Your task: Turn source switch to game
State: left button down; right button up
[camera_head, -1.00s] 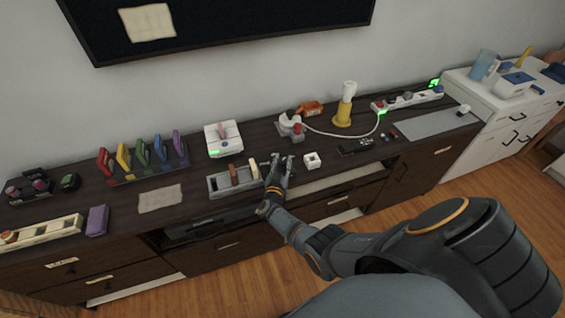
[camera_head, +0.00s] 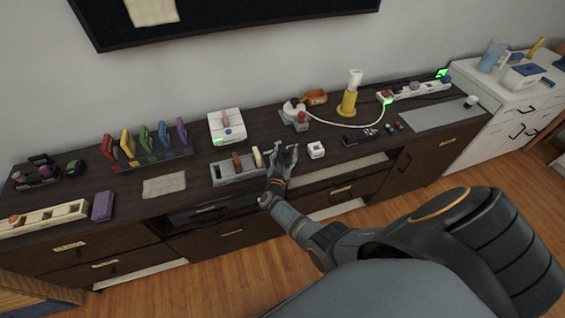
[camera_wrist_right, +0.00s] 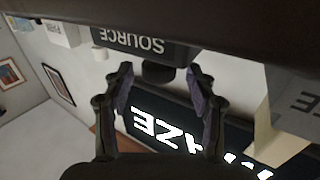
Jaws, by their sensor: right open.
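In the right wrist view a dark box with an upside-down SOURCE label (camera_wrist_right: 130,42) is at the top. A dark rounded knob (camera_wrist_right: 158,74) projects below it, between my fingertips. My right gripper (camera_wrist_right: 160,78) is open, one finger on each side of the knob; I cannot tell whether either touches it. In the head view my right gripper (camera_head: 282,157) is over the front part of the dark cabinet (camera_head: 330,165), just right of a grey tray (camera_head: 222,180) with upright pieces. The switch is not clear there, and no "game" marking is readable. My left gripper is not in view.
A small white cube (camera_head: 316,150) stands close to the right of my gripper. A white box (camera_head: 227,126), a yellow stand (camera_head: 348,103) and a power strip (camera_head: 415,90) are farther back. A beige cloth (camera_head: 164,185) lies left of the tray.

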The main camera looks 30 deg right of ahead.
jog(key=v, duration=1)
jog(key=shift+s+r, duration=0.2)
jog(key=shift+a, duration=0.1)
jog(key=s+a+f+n+g+y, duration=0.1)
jog(key=s+a+f+n+y, duration=0.2)
jog(key=f, duration=0.5)
jog(key=s+a+f+n+g+y, duration=0.1)
jog(key=s+f+n+y, duration=0.1)
jog(key=s+f+y, duration=0.4)
jog(key=s+a+f+n+y, duration=0.2)
jog(key=s+f+n, duration=0.15)
jog(key=f, duration=0.55)
jog(key=s+d+f+g, duration=0.2)
jog(key=s+f+g, duration=0.1)
jog(key=s, duration=0.6)
jog(key=s+d+f+g, duration=0.1)
jog(key=s+f+g, duration=0.2)
jog(key=s, duration=0.7)
jog(key=s+d+f+g, duration=0.2)
jog(key=s+f, duration=0.3)
jog(key=s, duration=0.5)
jog(key=shift+d+f+n+g+y, duration=0.3)
jog(key=shift+f+n+g+y, duration=0.1)
jog(key=shift+g, duration=0.5)
